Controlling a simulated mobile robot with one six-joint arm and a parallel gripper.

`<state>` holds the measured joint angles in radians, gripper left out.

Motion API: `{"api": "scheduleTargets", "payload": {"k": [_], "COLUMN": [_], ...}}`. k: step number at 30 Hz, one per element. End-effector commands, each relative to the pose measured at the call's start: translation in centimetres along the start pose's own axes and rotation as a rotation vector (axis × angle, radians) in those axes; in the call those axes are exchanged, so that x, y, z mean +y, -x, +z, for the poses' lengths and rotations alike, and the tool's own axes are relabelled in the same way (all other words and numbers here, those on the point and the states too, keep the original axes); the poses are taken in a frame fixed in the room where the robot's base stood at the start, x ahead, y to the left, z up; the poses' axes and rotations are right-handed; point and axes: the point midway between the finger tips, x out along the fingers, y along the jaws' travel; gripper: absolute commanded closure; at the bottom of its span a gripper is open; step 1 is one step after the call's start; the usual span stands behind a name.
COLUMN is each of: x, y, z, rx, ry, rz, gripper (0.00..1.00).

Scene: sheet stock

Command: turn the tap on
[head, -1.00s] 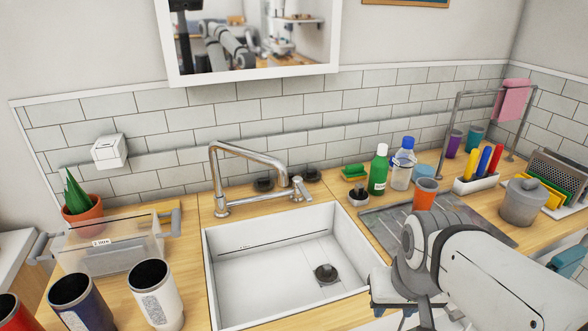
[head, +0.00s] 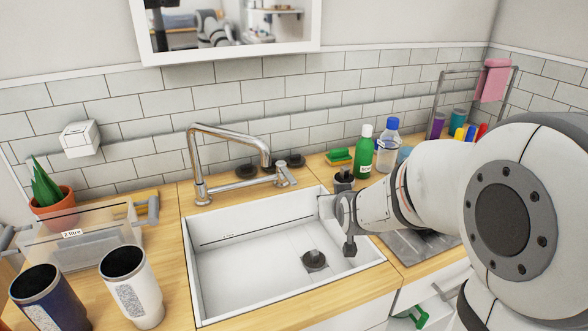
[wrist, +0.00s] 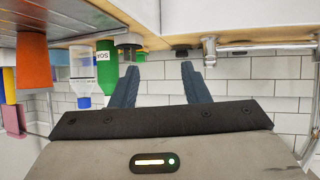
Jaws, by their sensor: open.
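The chrome tap (head: 199,165) stands at the back left of the white sink (head: 230,250). Its tall spout bends over to the right, and a horizontal arm runs to a lever handle (head: 286,176) at its right end. The handle also shows in the upside-down wrist view (wrist: 210,50), right of my fingers. My gripper (head: 338,212) is over the sink's right side, apart from the handle and to its right and nearer. In the wrist view my gripper (wrist: 160,84) is open with nothing between its fingers. The fingertips are hard to make out in the head view.
A green soap bottle (head: 363,152), a clear blue-capped bottle (head: 388,150) and a dark-topped dispenser (head: 343,180) stand close behind my gripper. A clear bin (head: 85,240), a potted plant (head: 53,208) and cups (head: 133,285) are at the left. The sink basin is free apart from its drain.

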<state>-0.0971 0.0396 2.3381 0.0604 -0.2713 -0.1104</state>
Motion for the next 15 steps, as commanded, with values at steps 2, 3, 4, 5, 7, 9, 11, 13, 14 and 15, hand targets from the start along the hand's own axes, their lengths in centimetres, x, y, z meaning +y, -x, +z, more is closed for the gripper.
{"api": "scheduleTargets", "payload": {"k": [2, 3, 4, 5, 7, 9, 11, 13, 14, 15], "x": [-2.0, -2.8, -3.4, -3.9, -5.1, -6.1, -6.7, -7.3, -7.5, -7.6], "y": [-3.5, -4.7, -5.5, -6.2, -7.5, -8.3, -8.8, -9.1, -9.2, -9.3], "z": [-0.1, -0.5, -0.8, -0.9, -1.3, -1.4, -1.6, -1.7, -1.7, -1.8], "rx": [0.114, 0.174, 0.217, 0.257, 0.343, 0.412, 0.46, 0.501, 0.513, 0.526], "ry": [0.036, 0.039, 0.039, 0.041, 0.039, 0.036, 0.031, 0.028, 0.027, 0.025], "rz": [-0.073, -0.1, -0.12, -0.14, -0.183, -0.222, -0.248, -0.271, -0.278, -0.285], "gripper": [0.58, 0.58, 0.58, 0.58, 0.58, 0.58, 0.58, 0.58, 0.58, 0.58]}}
